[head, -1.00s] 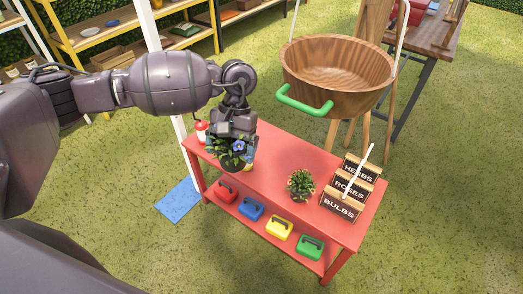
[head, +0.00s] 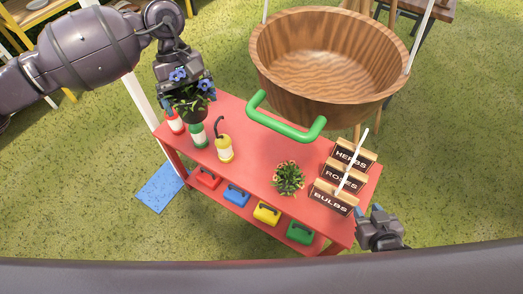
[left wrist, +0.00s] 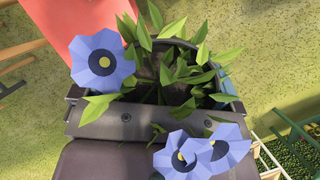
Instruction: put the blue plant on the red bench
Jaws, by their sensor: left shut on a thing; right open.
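The blue plant (head: 191,103), blue flowers and green leaves in a dark pot, is in my left gripper (head: 186,88). The gripper is shut on it, at the back left corner of the red bench (head: 247,150). The head view does not clearly show whether the pot touches the bench. In the left wrist view the blue plant (left wrist: 180,75) fills the middle, with grass around it and the red bench (left wrist: 75,20) at upper left. My right gripper (head: 371,214) is open and empty, beside the bench's right end.
Red, green and yellow bottles (head: 224,149) stand on the bench's left part. A small potted plant (head: 288,177) and labelled wooden boxes (head: 343,178) stand to the right. The bench top's middle is clear.

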